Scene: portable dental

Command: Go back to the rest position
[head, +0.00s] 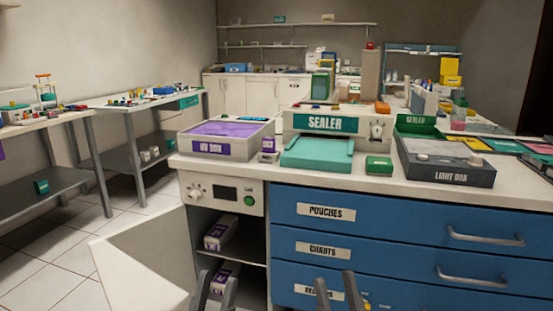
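My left gripper (215,290) shows at the bottom edge, in front of the open shelf compartment of the counter. Its two grey fingers stand apart with nothing seen between them. My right gripper (337,288) shows at the bottom edge, in front of the blue drawers. Its two fingers are also apart, with no object seen between them. Both grippers are below the countertop and the rest of both is cut off by the frame.
On the white counter (375,186) stand a UV box (223,148), a sealer (330,122), a small green box (379,165) and a light box (445,173). A white panel (140,262) juts out at the lower left. Side tables (45,121) stand beyond tiled floor (75,258).

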